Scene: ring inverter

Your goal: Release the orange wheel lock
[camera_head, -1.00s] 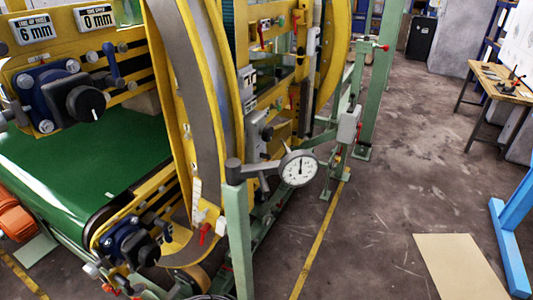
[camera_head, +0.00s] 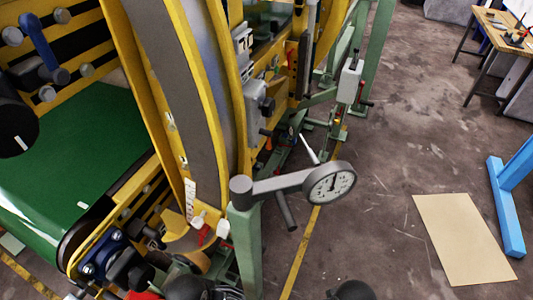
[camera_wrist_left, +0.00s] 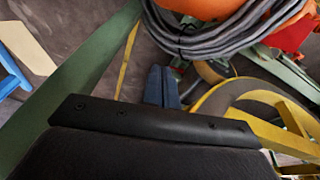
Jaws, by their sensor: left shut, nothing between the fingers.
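I cannot make out for sure which part is the orange wheel lock. In the left wrist view a rounded orange part (camera_wrist_left: 205,8) shows at the top edge, partly behind looped grey cables. A red-orange piece (camera_wrist_left: 290,34) shows at the upper right. A yellow-rimmed ring wheel (camera_wrist_left: 212,108) lies at the right. My left gripper (camera_wrist_left: 161,85) shows as two dark blue fingers, shut and empty, beyond the black wrist housing. The fingers appear below the cables and left of the ring; contact cannot be told. My right gripper is not in view.
In the head view a dial gauge (camera_head: 330,184) on a grey arm sticks out from a green post (camera_head: 246,245). The yellow-edged ring (camera_head: 180,95) stands beside the green belt (camera_head: 85,150). A beige sheet (camera_head: 462,240) lies on open floor at the right.

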